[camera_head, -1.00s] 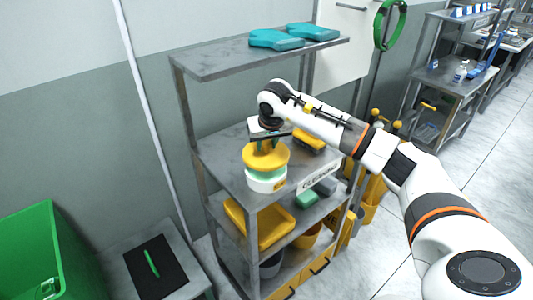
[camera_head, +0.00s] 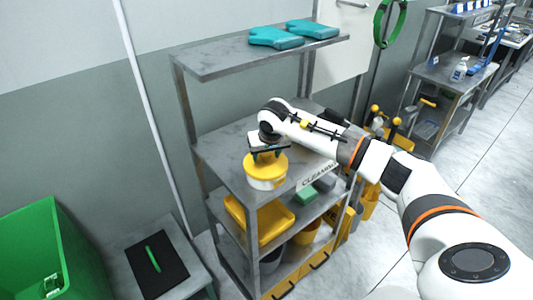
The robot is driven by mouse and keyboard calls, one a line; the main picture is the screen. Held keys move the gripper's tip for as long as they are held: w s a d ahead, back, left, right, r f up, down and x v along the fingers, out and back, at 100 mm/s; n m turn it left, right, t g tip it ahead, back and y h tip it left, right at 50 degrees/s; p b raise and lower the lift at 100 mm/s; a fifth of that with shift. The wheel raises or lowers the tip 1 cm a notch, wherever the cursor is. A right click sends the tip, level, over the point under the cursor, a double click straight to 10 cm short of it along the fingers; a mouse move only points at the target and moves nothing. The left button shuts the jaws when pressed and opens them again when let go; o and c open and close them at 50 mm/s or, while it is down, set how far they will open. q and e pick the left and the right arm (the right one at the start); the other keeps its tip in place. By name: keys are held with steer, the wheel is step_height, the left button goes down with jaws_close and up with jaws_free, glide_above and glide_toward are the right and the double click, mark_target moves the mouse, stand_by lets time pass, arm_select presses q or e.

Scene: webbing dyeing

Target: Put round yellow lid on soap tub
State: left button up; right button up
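The round yellow lid (camera_head: 265,171) is on top of the white soap tub (camera_head: 267,185), on the middle shelf of the grey rack. It looks level, and no green soap shows between lid and tub. My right gripper (camera_head: 267,154) points down from above, at the middle of the lid, and appears shut on its top. The fingertips are small and partly hidden by the gripper body, so their exact grip is hard to see. My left gripper is not in view.
The grey rack's top shelf (camera_head: 225,61) holds two teal items (camera_head: 276,38) above my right arm. Below the tub are a yellow tray (camera_head: 265,222) and a green block (camera_head: 306,195). A green bin (camera_head: 50,240) stands at the left.

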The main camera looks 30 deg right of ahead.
steer(key=shift+r, duration=0.45)
steer(key=b+v, duration=0.4)
steer(key=v, duration=0.7)
steer(key=shift+s+r, duration=0.15)
steer(key=shift+s, duration=0.1)
